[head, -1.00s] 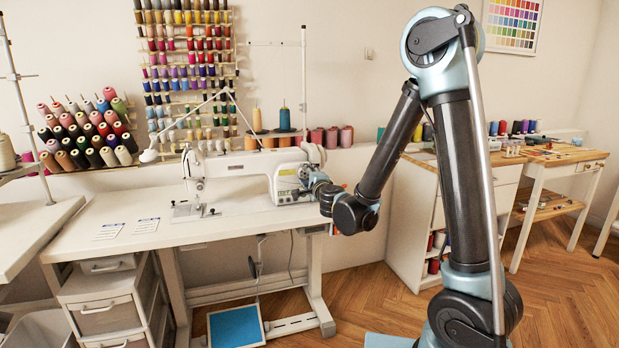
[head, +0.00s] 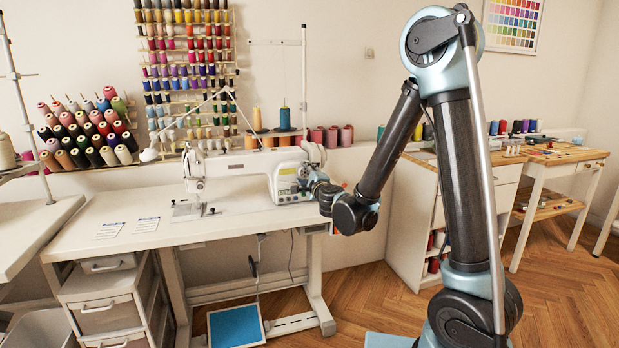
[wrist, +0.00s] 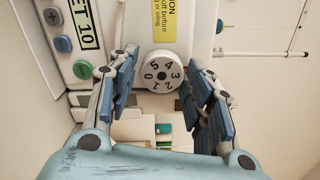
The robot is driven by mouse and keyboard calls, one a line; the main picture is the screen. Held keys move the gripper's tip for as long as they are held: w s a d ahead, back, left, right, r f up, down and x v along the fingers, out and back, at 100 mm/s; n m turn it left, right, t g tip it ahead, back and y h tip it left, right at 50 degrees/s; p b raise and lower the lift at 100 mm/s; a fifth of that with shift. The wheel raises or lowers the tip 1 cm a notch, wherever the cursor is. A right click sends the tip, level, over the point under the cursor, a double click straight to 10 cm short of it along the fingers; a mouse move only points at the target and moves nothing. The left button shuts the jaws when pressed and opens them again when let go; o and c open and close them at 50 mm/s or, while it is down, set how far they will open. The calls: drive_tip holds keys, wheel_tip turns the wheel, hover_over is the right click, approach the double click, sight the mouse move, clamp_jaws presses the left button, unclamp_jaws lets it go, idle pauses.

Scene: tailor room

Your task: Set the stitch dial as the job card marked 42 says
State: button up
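The white stitch dial (wrist: 162,72), with black digits 0 to 5 around its face, is on the sewing machine in the wrist view. My gripper (wrist: 162,64) is open, with a blue-padded finger on each side of the dial and a visible gap to each. In the head view my gripper (head: 322,190) is at the right end of the white sewing machine (head: 235,167), and my arm partly hides it. Two job cards (head: 109,230) (head: 146,225) lie flat on the left of the machine table; their print is too small to read.

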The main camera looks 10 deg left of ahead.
drive_tip(key=shift+w+d, duration=0.1)
idle(0.3)
drive_tip(key=v, duration=0.8)
idle(0.4)
